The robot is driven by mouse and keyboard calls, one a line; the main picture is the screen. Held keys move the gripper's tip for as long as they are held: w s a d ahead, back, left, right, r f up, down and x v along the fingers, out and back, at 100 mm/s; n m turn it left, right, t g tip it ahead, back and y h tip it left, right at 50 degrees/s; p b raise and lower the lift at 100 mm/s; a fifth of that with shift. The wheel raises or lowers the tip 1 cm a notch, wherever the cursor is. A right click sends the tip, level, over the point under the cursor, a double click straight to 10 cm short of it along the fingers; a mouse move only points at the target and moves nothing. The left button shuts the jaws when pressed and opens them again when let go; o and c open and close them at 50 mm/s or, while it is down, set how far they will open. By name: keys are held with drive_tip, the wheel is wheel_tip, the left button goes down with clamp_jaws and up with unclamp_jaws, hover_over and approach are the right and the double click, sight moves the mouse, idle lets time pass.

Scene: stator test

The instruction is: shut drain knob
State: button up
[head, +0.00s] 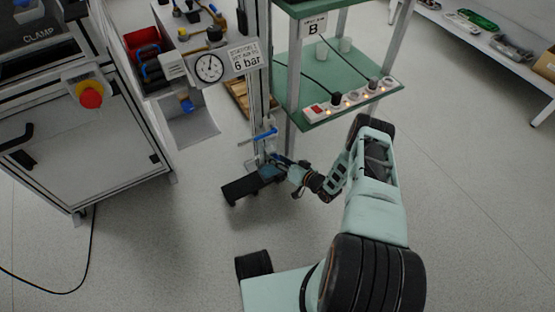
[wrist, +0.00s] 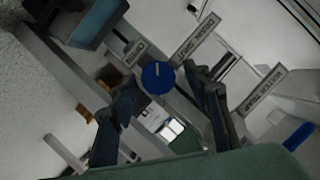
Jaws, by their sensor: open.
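In the wrist view a round blue knob (wrist: 157,75) with a short pale mark on its face sits near the middle of the picture. My gripper (wrist: 164,85) is open, with one dark finger to the left of the knob and one to the right. The knob appears between the fingertips, with a gap on both sides. I cannot tell how far the tips are from it in depth. In the head view my gripper (head: 281,164) is low by the foot of the metal post, and the knob cannot be made out there.
A blue lever (head: 264,135) is on the post above my gripper. A green shelf (head: 340,90) with a power strip stands right of it. Open floor lies in front.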

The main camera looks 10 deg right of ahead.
drive_tip(key=v, duration=1.2)
